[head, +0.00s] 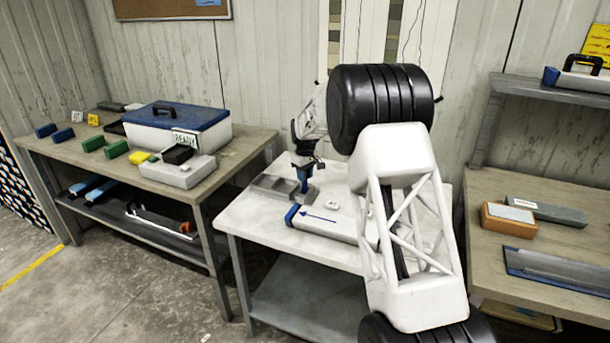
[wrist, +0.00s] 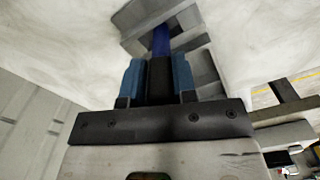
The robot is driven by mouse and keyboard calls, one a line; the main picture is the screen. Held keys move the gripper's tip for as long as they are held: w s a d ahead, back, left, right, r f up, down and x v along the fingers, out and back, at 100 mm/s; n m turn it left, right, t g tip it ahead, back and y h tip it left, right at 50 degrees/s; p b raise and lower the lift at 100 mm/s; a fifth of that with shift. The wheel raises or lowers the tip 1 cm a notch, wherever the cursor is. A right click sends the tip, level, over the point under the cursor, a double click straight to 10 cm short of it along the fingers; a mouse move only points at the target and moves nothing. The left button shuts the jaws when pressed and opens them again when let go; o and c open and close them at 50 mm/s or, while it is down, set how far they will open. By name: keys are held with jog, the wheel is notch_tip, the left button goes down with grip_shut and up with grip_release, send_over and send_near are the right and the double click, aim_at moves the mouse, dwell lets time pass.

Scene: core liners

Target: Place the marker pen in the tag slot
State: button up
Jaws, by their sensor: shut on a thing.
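The marker pen (wrist: 161,42) is dark blue toward its far end, with a black part between my fingers. My gripper (wrist: 159,72) is shut on it, one blue finger on each side. In the head view my gripper (head: 304,168) points down over the grey slotted holder (head: 270,190) on the white-topped table. The holder also shows in the wrist view (wrist: 203,70), with the pen's far end at one of its compartments. I cannot tell whether the pen touches the bottom or which compartment is the tag slot.
A long white core liner (head: 335,226) with a blue end cap and arrow lies in front of the holder. A small white item (head: 332,204) lies beside it. The left bench (head: 52,150) holds a blue-lidded box (head: 178,128). My arm hides the table's right part.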

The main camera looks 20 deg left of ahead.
dwell(0.3)
jog(key=o, duration=0.9)
jog(key=shift+f, duration=0.1)
notch_tip(320, 180, up, 12)
jog(key=shift+r, duration=0.2)
dwell(0.7)
jog(key=shift+d, duration=0.1)
